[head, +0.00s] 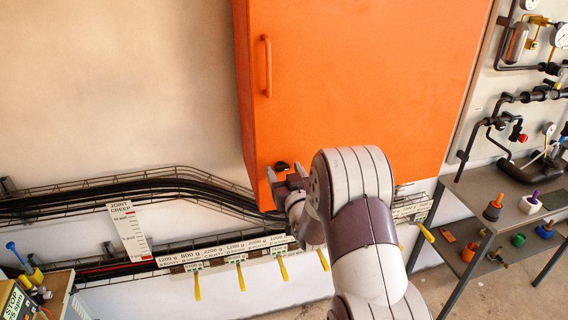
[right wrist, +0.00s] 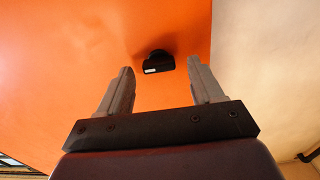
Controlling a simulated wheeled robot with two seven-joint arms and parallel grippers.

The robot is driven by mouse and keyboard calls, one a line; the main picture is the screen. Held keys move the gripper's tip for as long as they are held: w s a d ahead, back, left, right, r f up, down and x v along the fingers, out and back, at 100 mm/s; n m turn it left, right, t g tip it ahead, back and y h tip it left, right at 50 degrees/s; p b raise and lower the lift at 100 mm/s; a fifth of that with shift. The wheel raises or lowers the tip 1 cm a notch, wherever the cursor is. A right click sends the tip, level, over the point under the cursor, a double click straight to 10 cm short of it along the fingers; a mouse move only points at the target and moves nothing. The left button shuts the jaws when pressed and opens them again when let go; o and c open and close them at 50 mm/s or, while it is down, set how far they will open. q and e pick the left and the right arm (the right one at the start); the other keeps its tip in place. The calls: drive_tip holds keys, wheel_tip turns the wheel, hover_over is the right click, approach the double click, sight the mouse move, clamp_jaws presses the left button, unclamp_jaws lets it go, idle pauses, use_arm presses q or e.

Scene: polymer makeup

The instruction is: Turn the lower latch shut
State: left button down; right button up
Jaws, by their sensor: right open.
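An orange cabinet (head: 360,80) hangs on the wall with its door shut and an orange bar handle (head: 267,66) near the door's left edge. The lower latch (head: 282,166) is a small black knob low on the door, below the handle. My right gripper (head: 287,183) is at the lower left of the door, just below the latch. In the right wrist view, the latch (right wrist: 154,62) lies ahead of and between the open fingers (right wrist: 163,86), apart from both. A small white mark shows on it. My left gripper is not in view.
Black cables in a wire tray (head: 150,188) run along the wall at the left. Labelled plates with yellow tags (head: 240,275) hang below the cabinet. A metal shelf (head: 515,210) with coloured items stands at the right.

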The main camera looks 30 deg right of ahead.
drive_tip(key=shift+w+d+f, duration=0.1)
drive_tip(key=shift+w+d, duration=0.15)
drive_tip(key=shift+d, duration=0.25)
drive_tip(key=shift+w+a, duration=0.1)
drive_tip(key=shift+a, duration=0.55)
drive_tip(key=shift+c, duration=1.2)
drive_tip(key=c, duration=0.5)
drive_tip(key=shift+d, duration=0.35)
drive_tip(key=c, duration=0.3)
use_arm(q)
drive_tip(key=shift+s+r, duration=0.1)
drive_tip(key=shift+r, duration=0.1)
use_arm(e)
drive_tip(key=shift+a, duration=0.1)
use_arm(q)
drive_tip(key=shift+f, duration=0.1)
